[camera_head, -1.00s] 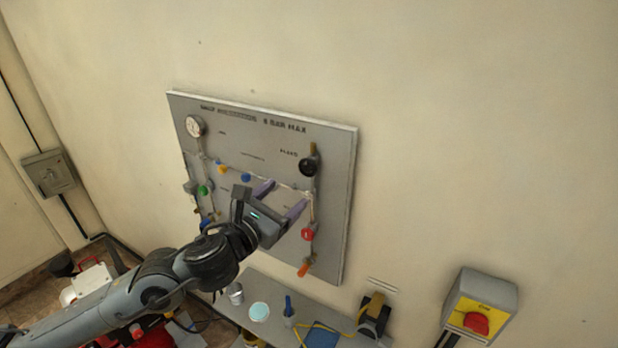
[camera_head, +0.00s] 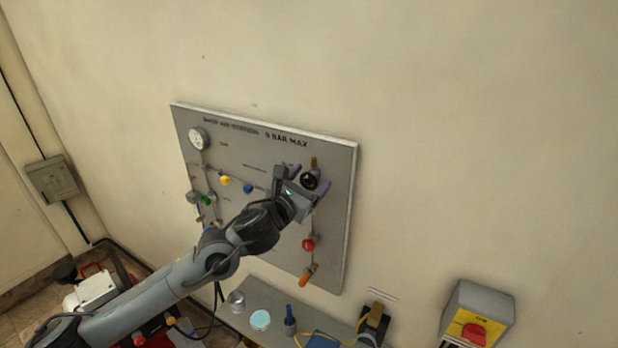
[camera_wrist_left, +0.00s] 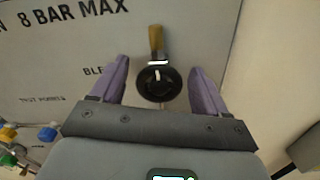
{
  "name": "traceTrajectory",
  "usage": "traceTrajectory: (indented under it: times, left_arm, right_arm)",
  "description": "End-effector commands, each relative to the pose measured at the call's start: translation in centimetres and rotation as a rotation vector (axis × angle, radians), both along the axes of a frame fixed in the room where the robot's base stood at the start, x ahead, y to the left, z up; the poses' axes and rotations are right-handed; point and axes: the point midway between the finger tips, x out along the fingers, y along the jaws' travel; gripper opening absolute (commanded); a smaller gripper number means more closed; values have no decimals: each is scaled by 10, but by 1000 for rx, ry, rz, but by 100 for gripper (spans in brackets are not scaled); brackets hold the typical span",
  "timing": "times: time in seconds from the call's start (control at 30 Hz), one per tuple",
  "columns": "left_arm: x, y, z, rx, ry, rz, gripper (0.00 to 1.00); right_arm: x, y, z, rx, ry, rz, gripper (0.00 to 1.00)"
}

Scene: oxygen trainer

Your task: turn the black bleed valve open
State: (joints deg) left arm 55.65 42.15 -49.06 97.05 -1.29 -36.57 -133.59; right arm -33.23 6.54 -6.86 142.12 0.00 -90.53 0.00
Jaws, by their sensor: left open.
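The black bleed valve (camera_head: 310,180) is a round black knob at the upper right of the grey panel (camera_head: 335,220), with a brass stub above it. In the left wrist view the black knob (camera_wrist_left: 158,84) shows a white mark and sits between the two purple fingertips. My left gripper (camera_head: 306,178) is open, one finger on each side of the knob; gaps show on both sides in the left wrist view (camera_wrist_left: 157,80). Whether the fingertips reach to the knob's depth I cannot tell. My right gripper is not in view.
Below on the panel are a red knob (camera_head: 308,244) and an orange handle (camera_head: 308,275). Yellow (camera_head: 225,181), blue (camera_head: 248,188) and green (camera_head: 207,200) knobs and a gauge (camera_head: 198,139) are to the left. A shelf (camera_head: 235,323) with small items is below. A red-buttoned box (camera_head: 478,315) is at right.

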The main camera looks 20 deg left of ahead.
Motion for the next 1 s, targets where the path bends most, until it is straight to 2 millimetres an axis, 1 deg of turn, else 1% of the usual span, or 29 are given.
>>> traceTrajectory:
  times: [0.33, 0.67, 0.7, 1.0]
  left_arm:
    - [3, 0, 0, 0, 0, 0, 75]
    - [2, 0, 0, 0, 0, 0, 24]
    - [2, 0, 0, 0, 0, 0, 23]
    - [2, 0, 0, -14, 1, 0, 23]
  right_arm:
    - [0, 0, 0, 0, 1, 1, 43]
    - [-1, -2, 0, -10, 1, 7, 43]
    - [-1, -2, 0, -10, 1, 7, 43]
    - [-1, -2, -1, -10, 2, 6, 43]
